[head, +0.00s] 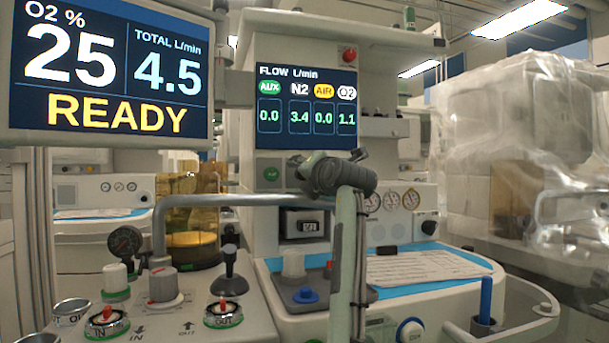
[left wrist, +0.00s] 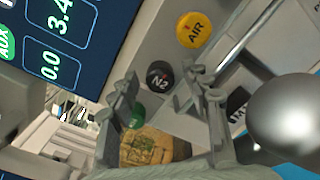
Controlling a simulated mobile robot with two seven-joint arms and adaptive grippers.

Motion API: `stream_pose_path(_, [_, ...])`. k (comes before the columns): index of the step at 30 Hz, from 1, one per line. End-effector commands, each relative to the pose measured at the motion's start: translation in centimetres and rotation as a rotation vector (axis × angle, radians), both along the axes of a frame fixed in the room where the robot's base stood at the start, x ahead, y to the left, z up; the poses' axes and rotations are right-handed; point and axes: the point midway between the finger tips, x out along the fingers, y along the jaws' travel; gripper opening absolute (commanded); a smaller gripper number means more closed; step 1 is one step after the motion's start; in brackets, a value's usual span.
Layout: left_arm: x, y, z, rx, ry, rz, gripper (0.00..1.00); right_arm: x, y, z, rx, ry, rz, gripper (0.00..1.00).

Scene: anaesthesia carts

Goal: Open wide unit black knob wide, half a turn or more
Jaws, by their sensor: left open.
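The black knob marked N2 (left wrist: 158,73) shows in the left wrist view, between the yellow AIR knob (left wrist: 193,29) and a green knob (left wrist: 134,116). My left gripper (left wrist: 160,80) is open, with one finger on each side of the N2 knob in that view. I cannot tell whether the fingers touch it. In the head view my left gripper (head: 325,172) is in front of the wide unit, below its flow display (head: 306,105), and hides the N2 knob. The display reads N2 3.4 and O2 1.1. My right gripper is in neither view.
A metal pipe (head: 240,200) crosses just below my gripper. Its rounded end (left wrist: 286,112) seems close to the right finger in the left wrist view. A large READY monitor (head: 110,75) fills the upper left. A plastic-covered machine (head: 530,130) stands at the right.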

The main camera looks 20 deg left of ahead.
Motion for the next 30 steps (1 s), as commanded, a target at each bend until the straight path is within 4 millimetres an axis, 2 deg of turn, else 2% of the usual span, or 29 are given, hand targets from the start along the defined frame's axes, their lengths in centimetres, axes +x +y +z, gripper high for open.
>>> stream_pose_path(5, [-1.8, -1.2, 0.0, 0.0, -0.001, -0.001, 0.48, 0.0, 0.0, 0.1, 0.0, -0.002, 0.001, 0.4])
stream_pose_path(12, [-6.1, -4.1, 0.0, 0.001, -0.002, -0.001, 0.48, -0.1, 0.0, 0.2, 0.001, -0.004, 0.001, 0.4])
stream_pose_path(18, [-8.8, -5.9, 0.0, 0.001, -0.001, 0.0, 0.48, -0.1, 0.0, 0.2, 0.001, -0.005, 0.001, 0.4])
stream_pose_path(23, [-9.7, -6.6, 0.0, 0.0, 0.0, 0.0, 0.48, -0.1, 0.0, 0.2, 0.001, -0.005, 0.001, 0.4])
stream_pose_path(30, [-9.8, -6.6, 0.0, 0.0, 0.0, 0.0, 0.48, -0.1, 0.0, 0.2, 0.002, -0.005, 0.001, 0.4])
